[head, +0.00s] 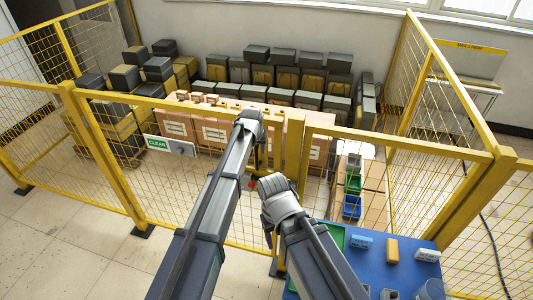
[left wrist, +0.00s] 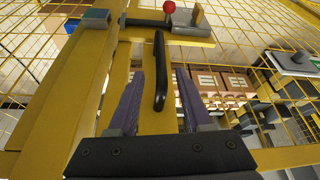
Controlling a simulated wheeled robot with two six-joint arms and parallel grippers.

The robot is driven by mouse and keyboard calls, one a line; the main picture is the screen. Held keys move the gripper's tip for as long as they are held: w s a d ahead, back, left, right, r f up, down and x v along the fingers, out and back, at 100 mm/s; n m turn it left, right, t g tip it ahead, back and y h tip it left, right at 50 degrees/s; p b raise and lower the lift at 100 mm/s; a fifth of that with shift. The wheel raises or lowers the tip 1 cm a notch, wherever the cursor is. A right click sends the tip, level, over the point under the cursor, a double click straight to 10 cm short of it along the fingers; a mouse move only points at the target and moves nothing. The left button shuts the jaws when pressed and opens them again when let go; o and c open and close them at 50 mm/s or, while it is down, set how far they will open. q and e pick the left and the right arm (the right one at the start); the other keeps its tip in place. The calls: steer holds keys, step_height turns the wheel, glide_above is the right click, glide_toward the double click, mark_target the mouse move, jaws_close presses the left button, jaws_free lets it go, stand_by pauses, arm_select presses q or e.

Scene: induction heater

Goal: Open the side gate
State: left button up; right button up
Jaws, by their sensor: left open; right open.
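The side gate is a yellow mesh panel in the fence, with a yellow upright (head: 293,150) beside my arms in the head view. In the left wrist view, a black bar handle (left wrist: 159,78) stands on a yellow upright. A latch plate with a red knob (left wrist: 169,6) sits beyond it. My left gripper (left wrist: 158,76) is open, with its two fingers on either side of the handle and a gap showing on both sides. In the head view its jaws are hidden behind my wrist (head: 249,121). My right gripper (head: 275,188) is lower, near the fence; its fingers are mostly hidden.
A green CLEAR sign (head: 157,143) hangs on the fence at left. A blue table (head: 385,268) with small parts stands at lower right. Stacked boxes and dark blocks (head: 270,78) fill the floor behind the fence. Tiled floor (head: 80,240) is free at lower left.

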mark_target(257, 157)
arm_select(q)
steer(key=shift+b+x, duration=3.65)
steer(key=shift+x, duration=0.3)
steer(key=shift+s, duration=0.1)
jaws_close()
